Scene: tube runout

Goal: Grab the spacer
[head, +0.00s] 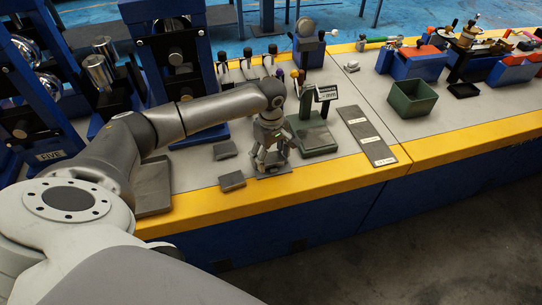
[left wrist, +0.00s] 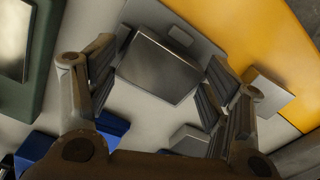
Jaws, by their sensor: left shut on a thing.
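The spacer is a dark grey flat block (left wrist: 158,68), shown in the left wrist view between the fingertips of my left gripper (left wrist: 162,75). The gripper is shut on it, with one finger at each side. In the head view my left gripper (head: 270,158) points down, low over the bench top, and its fingers mostly hide the spacer. A grey plate (left wrist: 182,14) shows beneath the spacer; I cannot tell whether they touch. Two similar grey blocks lie apart, one (head: 232,181) near the yellow edge and one (head: 225,150) farther back. My right gripper is not in view.
A green scale-like stand (head: 318,139) with a display is close to the right of the gripper. A long grey strip (head: 367,135) lies beyond it, then a green bin (head: 412,98). Blue-framed machines stand at left. A yellow band (head: 300,180) marks the bench's front edge.

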